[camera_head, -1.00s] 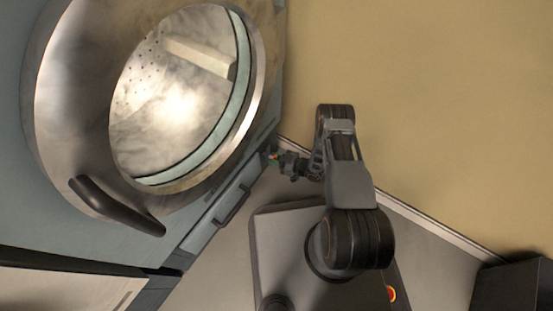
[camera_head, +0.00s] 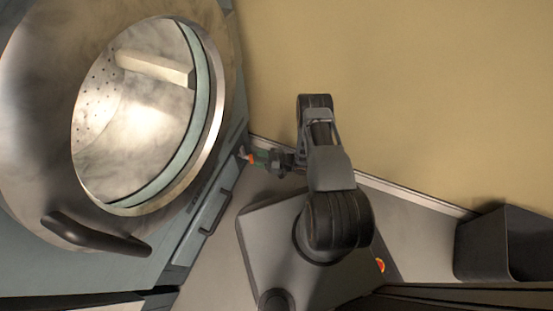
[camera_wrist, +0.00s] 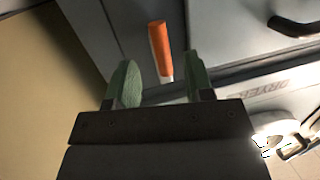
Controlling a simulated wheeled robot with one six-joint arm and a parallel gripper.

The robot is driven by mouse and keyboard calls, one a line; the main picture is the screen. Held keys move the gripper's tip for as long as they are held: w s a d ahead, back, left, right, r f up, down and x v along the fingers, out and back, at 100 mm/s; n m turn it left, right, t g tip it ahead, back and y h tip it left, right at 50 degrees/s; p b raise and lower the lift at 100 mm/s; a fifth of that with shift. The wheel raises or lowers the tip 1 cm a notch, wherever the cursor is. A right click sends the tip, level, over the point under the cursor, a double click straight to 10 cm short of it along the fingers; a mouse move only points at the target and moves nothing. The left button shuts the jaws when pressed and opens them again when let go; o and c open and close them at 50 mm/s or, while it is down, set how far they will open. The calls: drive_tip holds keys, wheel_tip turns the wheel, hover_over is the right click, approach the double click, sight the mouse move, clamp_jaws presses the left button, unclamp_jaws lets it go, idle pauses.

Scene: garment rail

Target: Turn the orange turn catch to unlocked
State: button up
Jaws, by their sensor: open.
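The orange turn catch (camera_wrist: 159,40) is a short bar on the grey-blue front panel of the machine. In the wrist view it stands nearly upright in the picture, slightly tilted, with a pale lower end. My gripper (camera_wrist: 161,82) is open, its two green-padded fingers on either side of the catch's line. The catch lies just beyond the fingertips; I cannot tell whether anything touches. In the head view the catch (camera_head: 248,158) is a small orange spot at the machine's lower right edge, with my gripper (camera_head: 259,157) directly to its right.
The machine's large round door (camera_head: 225,100) is at the left, with a dark handle (camera_head: 95,238). A drawer handle (camera_head: 216,213) sits below the catch. A tan wall (camera_head: 400,90) runs behind my arm. A dark bin (camera_head: 480,245) stands at the right.

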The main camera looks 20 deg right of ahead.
drive_tip(key=p+v, duration=0.2)
drive_tip(key=v, duration=0.7)
drive_tip(key=shift+d, duration=0.2)
drive_tip(key=shift+s, duration=0.15)
